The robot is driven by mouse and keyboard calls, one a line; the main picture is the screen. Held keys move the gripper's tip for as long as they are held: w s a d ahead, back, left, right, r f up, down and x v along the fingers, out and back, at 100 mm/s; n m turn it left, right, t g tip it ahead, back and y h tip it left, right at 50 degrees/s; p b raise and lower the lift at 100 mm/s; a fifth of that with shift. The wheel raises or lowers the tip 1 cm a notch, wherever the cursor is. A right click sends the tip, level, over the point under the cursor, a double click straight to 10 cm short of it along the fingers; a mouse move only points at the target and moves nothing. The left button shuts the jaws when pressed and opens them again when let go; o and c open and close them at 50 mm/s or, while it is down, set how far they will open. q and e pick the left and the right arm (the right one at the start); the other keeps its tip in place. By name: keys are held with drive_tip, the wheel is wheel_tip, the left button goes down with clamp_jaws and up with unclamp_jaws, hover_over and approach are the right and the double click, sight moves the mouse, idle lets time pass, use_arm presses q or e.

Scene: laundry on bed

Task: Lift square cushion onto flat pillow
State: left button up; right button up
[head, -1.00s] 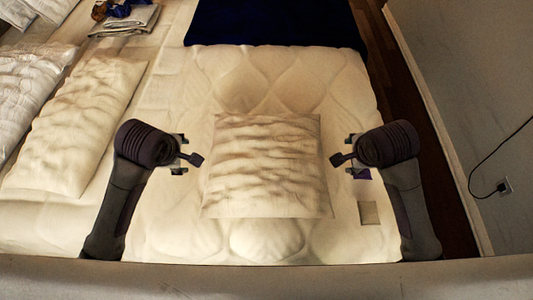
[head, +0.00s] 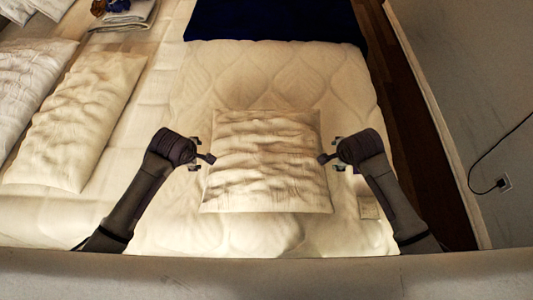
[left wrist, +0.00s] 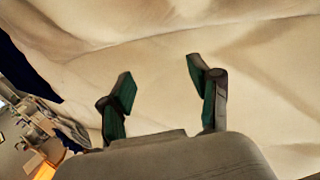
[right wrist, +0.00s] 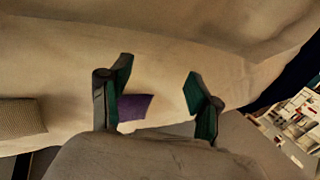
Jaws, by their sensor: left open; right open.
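The beige wrinkled square cushion (head: 266,165) lies flat on the quilted bed cover, in the middle of the head view. A long beige flat pillow (head: 78,125) lies to its left. My left gripper (head: 203,158) is open at the cushion's left edge. My right gripper (head: 330,158) is open at its right edge. In the left wrist view the open fingers (left wrist: 160,78) are empty, with pale fabric beyond them. In the right wrist view the open fingers (right wrist: 158,75) are also empty. Whether either gripper touches the cushion is unclear.
Another pale pillow (head: 30,85) lies at the far left. A dark blue blanket (head: 275,20) covers the bed's far end. Folded cloths (head: 125,20) lie at the upper left. A small beige square (head: 368,207) and a purple patch (right wrist: 133,106) lie near my right gripper.

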use_arm(q)
drive_tip(key=shift+w+d+f, duration=0.2)
drive_tip(key=shift+d+f, duration=0.05)
use_arm(e)
drive_tip(key=shift+w+a+f, duration=0.15)
drive_tip(key=shift+a+f, duration=0.1)
use_arm(q)
drive_tip(key=shift+s+d, duration=0.1)
drive_tip(key=shift+d, duration=0.4)
use_arm(e)
drive_tip(key=shift+a, duration=0.5)
